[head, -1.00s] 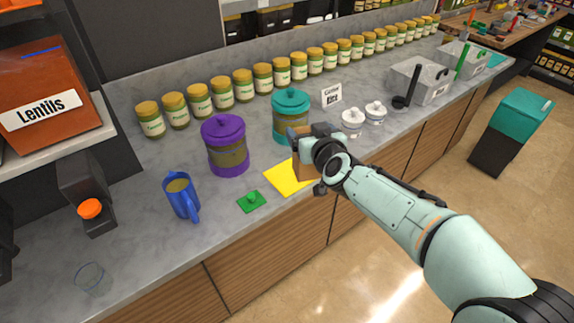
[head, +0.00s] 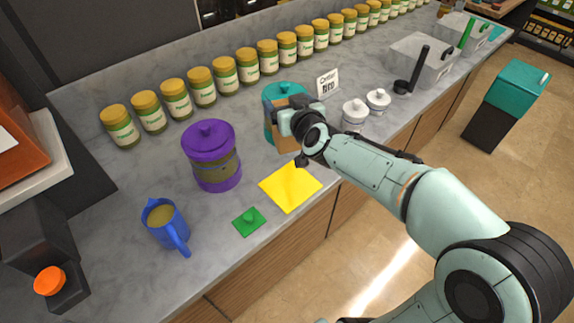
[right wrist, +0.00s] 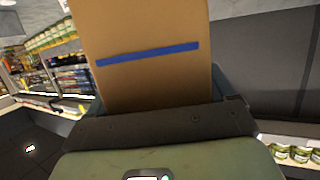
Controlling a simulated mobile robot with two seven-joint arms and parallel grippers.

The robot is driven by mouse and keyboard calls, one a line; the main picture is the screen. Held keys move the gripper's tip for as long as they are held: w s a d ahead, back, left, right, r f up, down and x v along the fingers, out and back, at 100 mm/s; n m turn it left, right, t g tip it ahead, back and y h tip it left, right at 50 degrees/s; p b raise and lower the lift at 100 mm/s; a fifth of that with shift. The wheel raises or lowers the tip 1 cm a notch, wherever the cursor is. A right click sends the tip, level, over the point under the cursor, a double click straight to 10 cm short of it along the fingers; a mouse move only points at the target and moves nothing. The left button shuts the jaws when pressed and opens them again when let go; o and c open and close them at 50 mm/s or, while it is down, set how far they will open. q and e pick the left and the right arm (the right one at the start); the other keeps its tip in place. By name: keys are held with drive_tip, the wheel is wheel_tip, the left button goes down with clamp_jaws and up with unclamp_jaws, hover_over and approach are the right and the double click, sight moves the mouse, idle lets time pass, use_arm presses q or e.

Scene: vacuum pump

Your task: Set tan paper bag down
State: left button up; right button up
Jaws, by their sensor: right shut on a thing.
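My right gripper (head: 292,122) is shut on the tan paper bag (head: 284,141). In the head view the bag is largely hidden behind the gripper and overlaps the teal lidded canister (head: 285,88). I cannot tell whether its bottom touches the counter. In the right wrist view the bag (right wrist: 150,80) stands up from the jaws, a plain tan face with a blue stripe across it. The fingertips are hidden there. My left gripper is not in view.
On the grey counter (head: 95,235), a yellow square (head: 291,187) lies bare in front of the bag. A purple canister (head: 211,155), blue jug (head: 165,225) and green knobbed piece (head: 249,221) stand left. White lidded pots (head: 355,113) are close right. Several jars line the back.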

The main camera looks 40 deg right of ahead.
drive_tip(key=f+b, duration=0.1)
drive_tip(key=f, duration=0.1)
drive_tip(key=s+f+b, duration=0.1)
drive_tip(key=f, duration=0.2)
drive_tip(key=f+b, duration=0.1)
drive_tip(key=f, duration=0.2)
drive_tip(key=shift+s+f, duration=0.1)
drive_tip(key=shift+s, duration=0.05)
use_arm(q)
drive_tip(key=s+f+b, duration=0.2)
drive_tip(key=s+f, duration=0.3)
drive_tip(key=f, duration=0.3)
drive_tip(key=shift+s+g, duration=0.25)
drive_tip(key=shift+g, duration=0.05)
use_arm(e)
wheel_tip(320, 180, down, 9)
drive_tip(key=shift+w+f, duration=0.15)
drive_tip(key=shift+w, duration=0.15)
use_arm(q)
drive_tip(key=shift+b, duration=0.3)
